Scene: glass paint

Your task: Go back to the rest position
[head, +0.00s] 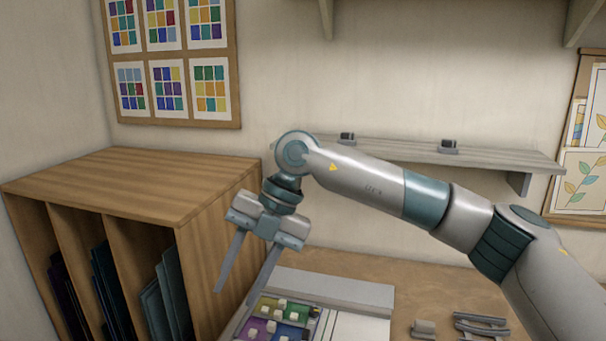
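My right arm reaches in from the right across the view. Its gripper (243,281) points down, with its two long fingers spread apart and nothing visible between them. It hangs between the wooden rack and the colored panel, above or in front of the panel's left side; the exact gap cannot be told. The colored panel (285,309) has yellow, green, purple and blue fields with several small white cubes on it. My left gripper is not in view.
A wooden rack (130,185) with dark sheets stands at left. A grey-white block (335,291) lies behind the panel on the brown table (420,290). Small grey parts (480,322) lie at right. A wall shelf (480,158) with two small dark items runs behind my arm.

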